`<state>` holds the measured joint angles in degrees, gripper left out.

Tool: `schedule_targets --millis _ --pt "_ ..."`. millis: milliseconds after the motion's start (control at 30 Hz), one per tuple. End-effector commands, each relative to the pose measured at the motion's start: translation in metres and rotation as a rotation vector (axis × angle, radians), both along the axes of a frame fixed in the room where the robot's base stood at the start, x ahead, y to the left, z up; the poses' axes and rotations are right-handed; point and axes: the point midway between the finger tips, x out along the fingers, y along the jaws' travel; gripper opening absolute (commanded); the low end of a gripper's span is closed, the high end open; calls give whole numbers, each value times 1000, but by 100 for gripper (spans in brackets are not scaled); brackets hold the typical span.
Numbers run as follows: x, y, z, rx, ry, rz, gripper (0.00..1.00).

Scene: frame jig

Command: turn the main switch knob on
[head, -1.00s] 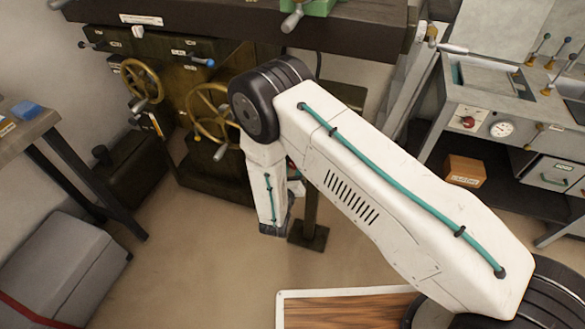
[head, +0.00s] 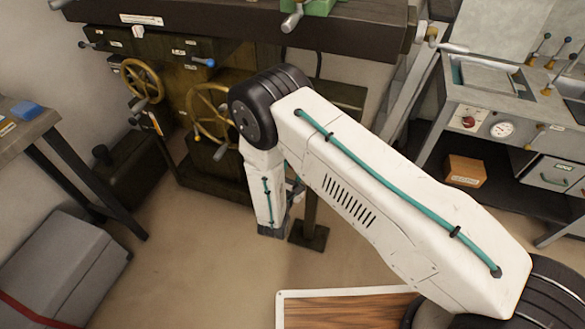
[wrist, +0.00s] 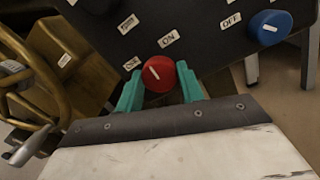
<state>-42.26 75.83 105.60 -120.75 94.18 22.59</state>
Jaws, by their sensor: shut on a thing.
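In the wrist view a round red knob (wrist: 163,76) with a white pointer mark sits on a dark panel (wrist: 195,48). The mark leans to the upper left. An "ON" label (wrist: 168,39) lies above it, slightly right; a smaller label (wrist: 131,63) at its left is too blurred to read. My gripper (wrist: 160,88) has its teal fingers on either side of the red knob, shut on it. No readable label names it the main switch. In the head view my arm hides the knob, and the fingers cannot be made out.
A blue knob (wrist: 270,27) with an "OFF" label (wrist: 231,20) sits farther right on the panel. Brass handwheels (head: 210,113) stand left of my arm in the head view. A workbench (head: 25,135) is at far left; a cardboard box (head: 465,170) sits on the right shelf.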

Motion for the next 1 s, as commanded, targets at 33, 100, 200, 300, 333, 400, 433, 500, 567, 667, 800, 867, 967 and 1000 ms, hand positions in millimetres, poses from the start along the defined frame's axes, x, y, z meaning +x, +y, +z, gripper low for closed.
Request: schedule_targets --millis 33,100,200,300,333,400,433,500,567,667,800,867,967,1000 --pt "-1 1 0 40 -14 4 15" --pt "0 2 0 102 -36 3 15" --pt "0 2 -1 191 -69 3 15" --pt "0 2 -1 280 -101 4 15" --pt "0 2 -1 307 -110 4 15" --pt "0 2 -1 364 -131 4 15" --pt "0 2 -1 388 -140 4 15" --pt "0 2 -1 441 -158 3 15" --pt "0 2 -1 484 -174 3 15" --pt "0 2 -1 546 -197 3 15" --pt "0 2 -1 613 -221 3 15" --pt "0 2 -1 637 -229 3 15" --pt "0 3 -1 665 -239 3 15" --pt "0 3 -1 673 -242 3 15"
